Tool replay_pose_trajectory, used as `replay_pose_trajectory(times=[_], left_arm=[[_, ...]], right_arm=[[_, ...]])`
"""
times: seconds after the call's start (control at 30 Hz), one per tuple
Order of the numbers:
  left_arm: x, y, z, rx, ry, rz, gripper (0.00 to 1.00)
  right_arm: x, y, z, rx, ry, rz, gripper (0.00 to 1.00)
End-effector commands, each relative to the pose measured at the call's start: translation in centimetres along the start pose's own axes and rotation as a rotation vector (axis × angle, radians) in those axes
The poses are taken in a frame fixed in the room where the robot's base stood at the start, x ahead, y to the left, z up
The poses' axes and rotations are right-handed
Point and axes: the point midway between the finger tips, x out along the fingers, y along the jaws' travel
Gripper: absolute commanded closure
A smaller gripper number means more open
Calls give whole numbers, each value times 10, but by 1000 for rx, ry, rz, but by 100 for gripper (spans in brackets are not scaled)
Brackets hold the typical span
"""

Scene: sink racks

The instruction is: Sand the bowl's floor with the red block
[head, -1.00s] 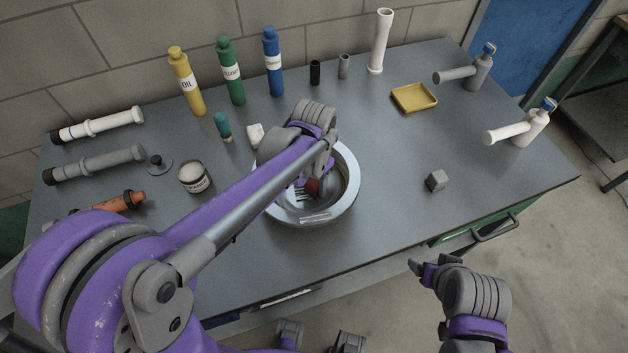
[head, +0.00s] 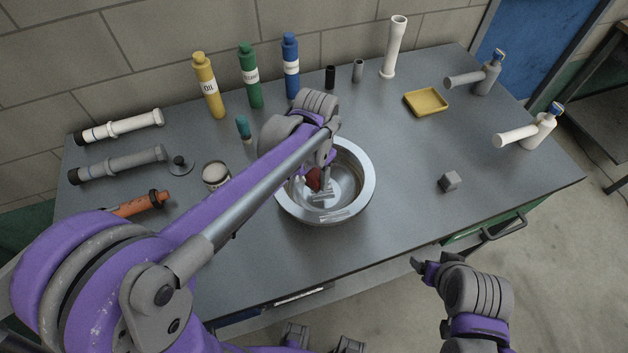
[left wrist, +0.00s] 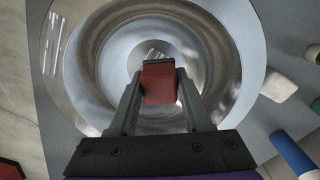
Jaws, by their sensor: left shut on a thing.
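The steel bowl (head: 366,190) stands on the grey workbench and is open at the top. It also fills the left wrist view (left wrist: 75,75). My left gripper (head: 322,172) reaches into it from the upper left and is shut on the red block (head: 313,179). In the left wrist view, the block (left wrist: 159,84) sits between both fingers, over the bowl's floor. Whether it touches the floor is hard to tell.
Yellow (head: 207,87), green (head: 250,77) and blue (head: 291,67) bottles stand at the back. A yellow tray (head: 426,102) is at the back right and a grey cube (head: 449,181) right of the bowl. The bench right of the bowl is mostly clear.

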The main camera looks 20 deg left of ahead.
Motion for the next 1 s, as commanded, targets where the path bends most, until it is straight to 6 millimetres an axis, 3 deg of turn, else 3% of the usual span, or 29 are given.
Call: replay_pose_trajectory(times=[0.33, 1.0], left_arm=[[-32, -2, -10, -1, 2, -1, 100], [-33, -2, -10, -2, 0, 0, 100]], right_arm=[[-16, 0, -19, 0, 18, 0, 22], [-16, 0, -19, 0, 18, 0, 22]])
